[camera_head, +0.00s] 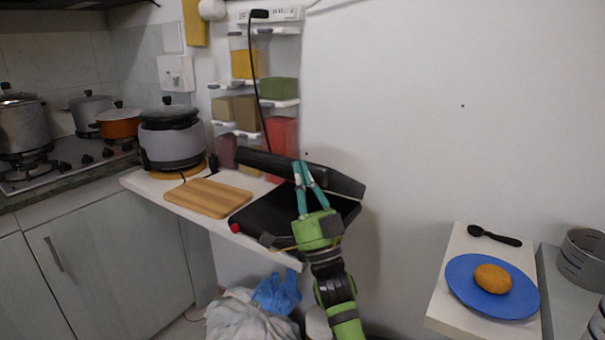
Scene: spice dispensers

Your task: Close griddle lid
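The black griddle (274,210) stands on the white shelf with its lid (338,181) raised along the back, by the wall. Its dark lower plate is partly uncovered, and a red knob (235,228) sits at its front left corner. My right gripper (300,164), green with teal fingers, reaches up over the right part of the griddle. Its fingertips overlap the lid in the picture and come together, with nothing visible between them. I cannot tell whether they touch the lid. My gripper and wrist hide part of the griddle's front and right side. My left gripper is out of view.
A wooden board (208,198) and a grey cooker (172,143) stand left of the griddle. A spice rack (222,88) and a hanging black cable are behind it. A blue plate (464,285) with a bun is on a separate shelf at right.

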